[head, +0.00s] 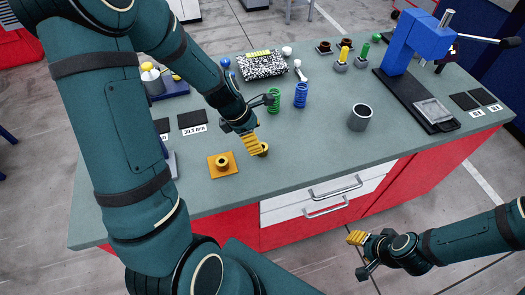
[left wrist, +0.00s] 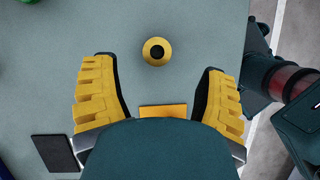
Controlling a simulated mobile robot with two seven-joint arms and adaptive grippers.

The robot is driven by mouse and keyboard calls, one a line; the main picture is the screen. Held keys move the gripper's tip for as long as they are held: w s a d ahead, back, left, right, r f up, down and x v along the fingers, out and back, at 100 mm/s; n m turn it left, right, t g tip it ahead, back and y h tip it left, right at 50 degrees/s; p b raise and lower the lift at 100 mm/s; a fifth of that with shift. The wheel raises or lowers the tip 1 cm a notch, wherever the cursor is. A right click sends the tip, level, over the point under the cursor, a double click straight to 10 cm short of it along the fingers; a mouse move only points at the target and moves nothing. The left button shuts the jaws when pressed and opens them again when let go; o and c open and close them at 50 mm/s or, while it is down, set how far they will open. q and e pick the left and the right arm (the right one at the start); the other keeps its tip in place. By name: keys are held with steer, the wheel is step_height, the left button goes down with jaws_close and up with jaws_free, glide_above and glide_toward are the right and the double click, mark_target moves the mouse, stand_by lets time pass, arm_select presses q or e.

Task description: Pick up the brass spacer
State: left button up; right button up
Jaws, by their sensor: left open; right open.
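The brass spacer (left wrist: 147,55), a round ring with a dark centre hole, lies on the grey-green bench. In the left wrist view it is above the gap between the yellow fingers of my left gripper (left wrist: 158,75). In the head view only part of the spacer (head: 264,148) shows beside the yellow fingers of my left gripper (head: 254,144). That gripper is open and empty; I cannot tell its exact height above the bench. My right gripper (head: 356,239) is open and empty, low in front of the bench, away from the spacer.
An orange square plate (head: 231,171) with a brass-coloured piece on it lies left of the spacer. Green (head: 274,100) and blue (head: 301,95) spools stand behind. A grey cup (head: 360,117) and a blue press (head: 408,45) stand right. The bench's front middle is clear.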

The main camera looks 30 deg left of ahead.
arm_select(q)
steer(key=shift+x, duration=0.75)
steer(key=x, duration=0.1)
steer(key=b+x, duration=0.1)
steer(key=x, duration=0.2)
steer(key=shift+a+f+b, duration=0.15)
steer(key=shift+a+b, duration=0.2)
steer(key=shift+w+d+f, duration=0.15)
steer(key=shift+d+f, duration=0.05)
steer(key=shift+f, duration=0.3)
steer(key=shift+c, duration=0.3)
jaws_close()
